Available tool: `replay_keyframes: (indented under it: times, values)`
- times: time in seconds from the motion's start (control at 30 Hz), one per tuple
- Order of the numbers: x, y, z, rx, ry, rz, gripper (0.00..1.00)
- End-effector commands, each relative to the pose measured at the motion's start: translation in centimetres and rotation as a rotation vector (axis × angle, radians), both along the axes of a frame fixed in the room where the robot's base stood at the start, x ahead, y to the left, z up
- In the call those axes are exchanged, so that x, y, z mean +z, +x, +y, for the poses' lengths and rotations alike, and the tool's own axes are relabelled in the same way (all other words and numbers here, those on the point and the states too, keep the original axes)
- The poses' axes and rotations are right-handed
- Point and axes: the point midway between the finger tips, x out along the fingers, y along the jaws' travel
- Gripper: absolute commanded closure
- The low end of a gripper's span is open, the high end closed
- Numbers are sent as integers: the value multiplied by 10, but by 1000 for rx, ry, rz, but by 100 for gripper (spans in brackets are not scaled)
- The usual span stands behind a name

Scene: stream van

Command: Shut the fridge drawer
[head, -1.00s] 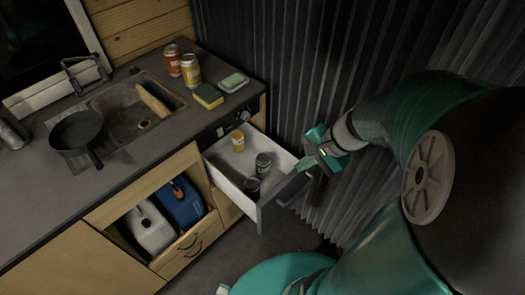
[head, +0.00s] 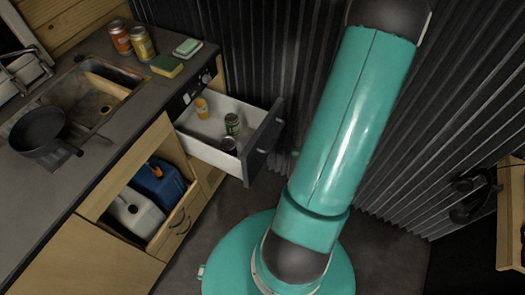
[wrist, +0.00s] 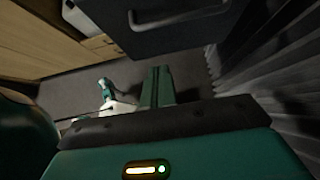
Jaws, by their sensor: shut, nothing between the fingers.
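The fridge drawer (head: 204,153) stands pulled out of the counter front in the head view. Its white inside holds an orange can (head: 201,107), a green can (head: 233,123) and a dark jar (head: 229,145). The drawer's dark front panel (head: 264,140) faces right. In the wrist view the dark panel (wrist: 225,32) with its pale bar handle (wrist: 180,14) fills the top. My gripper (wrist: 157,72) is shut and empty below the panel in that picture, apart from the handle as far as I can see. The head view does not show my gripper.
An open cubby below the counter holds a blue jug (head: 158,184) and a white jug (head: 134,212). A sink (head: 97,103), pan (head: 38,130), cans and sponges sit on top. A corrugated dark wall (head: 290,60) stands behind the drawer.

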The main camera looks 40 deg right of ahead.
Motion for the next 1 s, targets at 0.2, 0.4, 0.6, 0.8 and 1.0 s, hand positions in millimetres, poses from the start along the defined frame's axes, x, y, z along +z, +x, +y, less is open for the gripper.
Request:
replay_keyframes:
  times: [0.2, 0.4, 0.6, 0.8, 1.0]
  values:
    - [-17, 16, 1, -1, 2, 2, 100]
    - [-44, 44, 10, 2, 3, 1, 100]
    - [-70, 72, 21, 4, 2, 2, 100]
    - [-67, 100, 32, 5, -3, 1, 100]
    - [-67, 108, 37, 4, -2, 0, 100]
